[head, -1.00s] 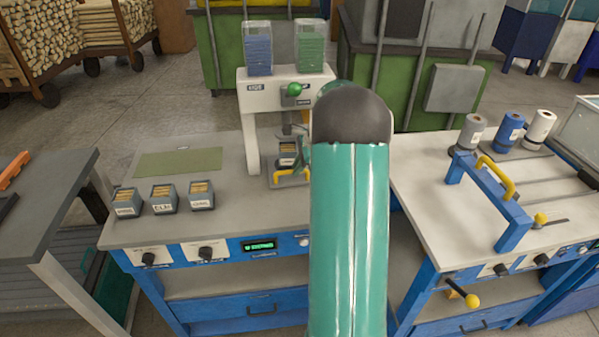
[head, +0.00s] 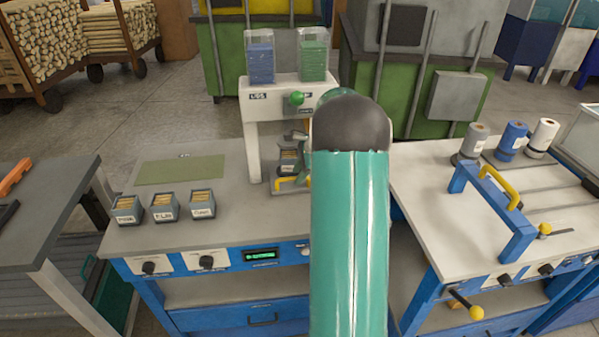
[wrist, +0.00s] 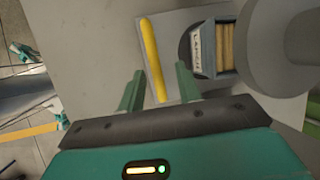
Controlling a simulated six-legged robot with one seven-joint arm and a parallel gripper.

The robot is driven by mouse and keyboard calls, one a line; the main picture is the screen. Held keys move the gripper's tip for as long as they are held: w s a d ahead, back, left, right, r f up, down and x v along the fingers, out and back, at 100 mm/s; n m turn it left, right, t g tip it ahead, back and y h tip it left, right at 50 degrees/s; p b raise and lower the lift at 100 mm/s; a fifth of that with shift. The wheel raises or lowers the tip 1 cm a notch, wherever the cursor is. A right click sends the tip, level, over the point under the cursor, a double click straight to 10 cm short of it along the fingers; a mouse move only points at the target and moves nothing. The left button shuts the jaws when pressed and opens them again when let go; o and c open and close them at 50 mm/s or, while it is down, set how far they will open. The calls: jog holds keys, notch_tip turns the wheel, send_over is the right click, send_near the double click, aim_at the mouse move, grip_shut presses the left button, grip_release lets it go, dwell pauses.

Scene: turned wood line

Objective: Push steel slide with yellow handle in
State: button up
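The steel slide (head: 281,190) with its yellow handle (head: 291,182) lies at the foot of the white press on the middle bench. It carries a small labelled box of wooden pieces (head: 288,161). In the wrist view the yellow handle (wrist: 152,58) runs along the edge of the steel slide (wrist: 172,22), left of the box (wrist: 212,48). My gripper (wrist: 158,84) is open, its two teal fingers apart. The handle's near end lies between the fingers in the picture; I cannot tell whether they touch it. My arm hides part of the press and slide in the head view.
The white press (head: 253,135) carries two clear hoppers with blue and green pieces. Three small boxes (head: 164,207) stand at the bench's left. The right bench (head: 450,210) has a blue frame with a yellow bar. A green mat (head: 180,170) lies flat.

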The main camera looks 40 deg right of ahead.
jog(key=v, duration=1.3)
jog(key=shift+r, duration=0.35)
jog(key=shift+s+d, duration=0.15)
jog(key=shift+s, duration=0.05)
